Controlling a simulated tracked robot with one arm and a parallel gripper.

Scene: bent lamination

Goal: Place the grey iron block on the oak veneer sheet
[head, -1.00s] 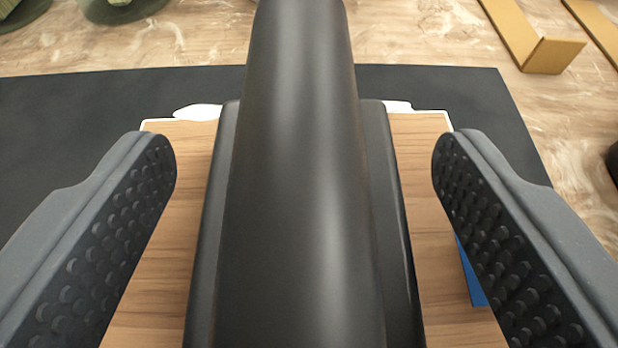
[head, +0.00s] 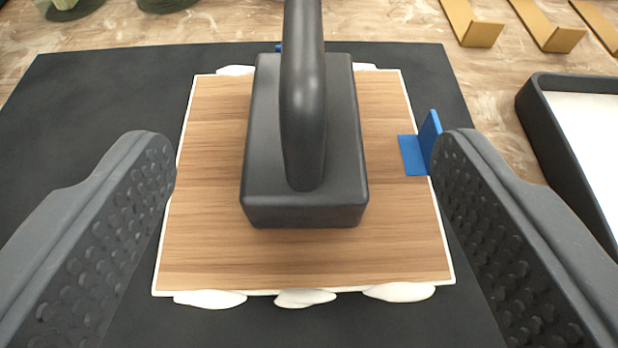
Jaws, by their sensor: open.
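The grey iron block (head: 305,208), dark with an upright handle (head: 303,120), rests flat near the middle of the oak veneer sheet (head: 210,240). The sheet is brown wood grain with a white edge, and white blobs (head: 305,298) stick out at its front and back edges. My gripper (head: 305,155) is open, its two fingers wide apart to the left and right of the block. Neither finger touches the block or handle.
The sheet lies on a black mat (head: 80,110). A blue angle piece (head: 413,155) sits at the sheet's right edge, close to my right finger. A dark tray with a white inside (head: 560,130) stands at right. Brass brackets (head: 475,30) and green objects (head: 70,8) lie at the back.

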